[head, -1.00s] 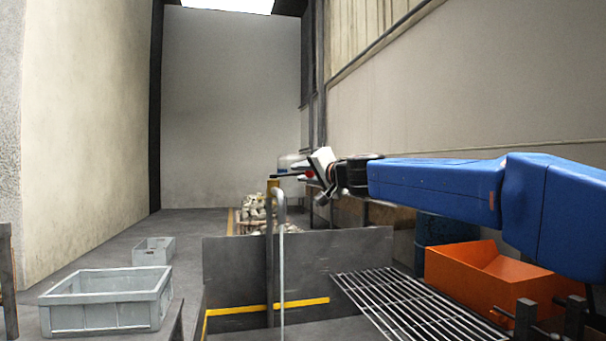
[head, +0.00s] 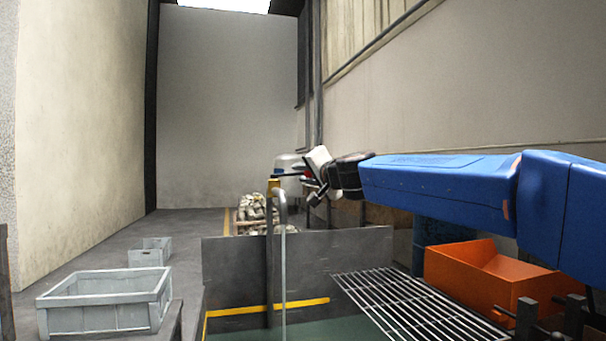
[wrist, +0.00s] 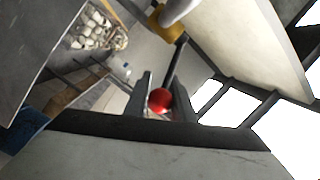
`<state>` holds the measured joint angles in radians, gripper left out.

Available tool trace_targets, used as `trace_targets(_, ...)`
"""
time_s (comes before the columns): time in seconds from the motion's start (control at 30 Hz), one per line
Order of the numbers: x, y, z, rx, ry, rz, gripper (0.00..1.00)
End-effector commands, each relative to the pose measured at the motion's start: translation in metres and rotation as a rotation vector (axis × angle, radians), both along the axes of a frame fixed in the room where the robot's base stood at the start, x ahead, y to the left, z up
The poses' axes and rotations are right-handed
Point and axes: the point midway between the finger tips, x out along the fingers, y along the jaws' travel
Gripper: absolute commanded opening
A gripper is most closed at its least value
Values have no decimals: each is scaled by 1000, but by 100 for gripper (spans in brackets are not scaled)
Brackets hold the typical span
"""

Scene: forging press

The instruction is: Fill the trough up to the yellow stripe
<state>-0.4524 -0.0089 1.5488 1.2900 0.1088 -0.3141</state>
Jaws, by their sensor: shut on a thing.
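The trough (head: 298,262) has dark grey walls, with a yellow stripe (head: 300,303) along its inner wall. Greenish water (head: 345,328) lies in it, with its surface below the stripe. A tap with a yellow valve body (head: 273,187) and a grey curved spout (head: 280,200) stands over the trough. A thin pale stream (head: 283,275) falls from the spout. My gripper (head: 309,177) is shut on the red knob of the tap's dark lever. In the wrist view the red knob (wrist: 159,100) sits between the fingers, and the lever (wrist: 174,65) runs to the yellow valve.
A metal grate (head: 400,300) and an orange bin (head: 490,280) are at the right, below my arm. Grey crates (head: 105,302) stand at the left. A heap of pale lumps (head: 255,210) lies behind the trough.

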Motion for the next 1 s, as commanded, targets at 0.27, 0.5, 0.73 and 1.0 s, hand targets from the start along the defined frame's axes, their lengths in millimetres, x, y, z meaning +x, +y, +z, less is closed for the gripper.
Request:
trace_targets(0.27,0,0,0,0,0,0,42)
trace_targets(0.5,-2,-2,0,0,0,0,42)
trace_targets(0.73,-24,-15,1,0,0,-1,42)
trace_targets(1.0,-63,-40,1,1,-1,-2,42)
